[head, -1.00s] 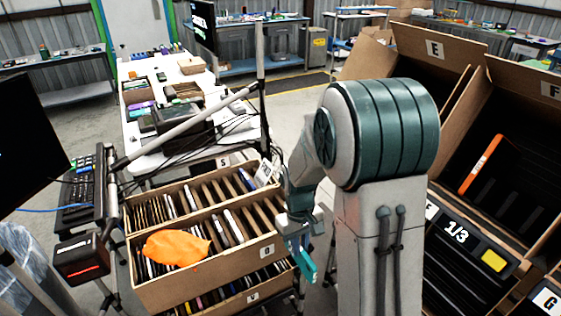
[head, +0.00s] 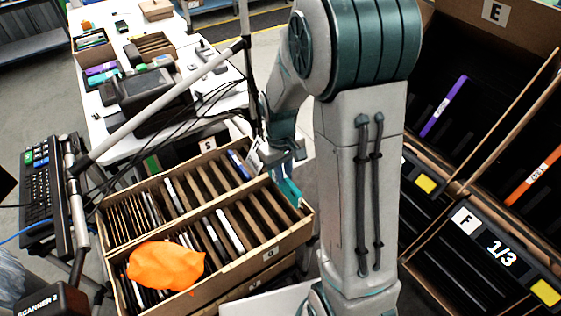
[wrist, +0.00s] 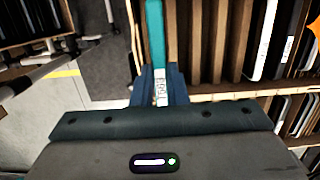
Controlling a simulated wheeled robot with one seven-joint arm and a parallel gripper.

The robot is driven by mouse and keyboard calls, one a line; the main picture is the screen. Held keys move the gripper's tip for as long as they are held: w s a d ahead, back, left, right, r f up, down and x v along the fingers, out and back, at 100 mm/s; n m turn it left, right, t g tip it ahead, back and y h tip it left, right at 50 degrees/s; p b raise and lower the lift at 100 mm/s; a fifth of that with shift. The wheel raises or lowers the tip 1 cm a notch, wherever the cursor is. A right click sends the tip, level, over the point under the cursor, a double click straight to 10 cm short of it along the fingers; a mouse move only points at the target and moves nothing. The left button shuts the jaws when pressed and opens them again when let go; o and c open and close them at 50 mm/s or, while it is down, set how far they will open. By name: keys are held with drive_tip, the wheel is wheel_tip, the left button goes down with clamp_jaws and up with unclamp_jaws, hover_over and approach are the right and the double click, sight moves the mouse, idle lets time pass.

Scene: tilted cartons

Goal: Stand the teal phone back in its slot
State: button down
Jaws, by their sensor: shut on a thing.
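The teal phone (head: 291,191) is in my gripper (head: 286,158), at the right end of the front divided carton (head: 238,270). In the wrist view the teal phone (wrist: 155,35) points away between the blue fingers of my gripper (wrist: 160,88), which are shut on its end with a white label. It lies alongside the brown dividers at the carton's end. Several empty slots (wrist: 210,40) show beside it. I cannot tell whether its lower edge is inside a slot or just above it.
An orange cloth (head: 165,267) lies over the carton's left slots. Dark and white devices stand in other slots. A second divided row (head: 150,240) is behind. Large tilted cartons (head: 490,60) stand at right; a cluttered white table (head: 95,120) is behind.

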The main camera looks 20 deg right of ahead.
drive_tip(key=shift+s+f+b, duration=0.15)
drive_tip(key=shift+f+b, duration=0.2)
drive_tip(key=shift+f, duration=0.1)
drive_tip(key=shift+f+b, duration=3.45)
drive_tip(key=shift+f, duration=1.1)
drive_tip(key=shift+f, duration=0.3)
drive_tip(key=c, duration=1.3)
unclamp_jaws()
drive_tip(key=shift+c, duration=0.2)
drive_tip(key=r, duration=0.4)
drive_tip(key=w+r, duration=0.1)
drive_tip(key=r, duration=0.8)
drive_tip(key=shift+w+a+r+b, duration=0.25)
drive_tip(key=shift+w+r+b, duration=0.05)
drive_tip(key=shift+w+r, duration=0.1)
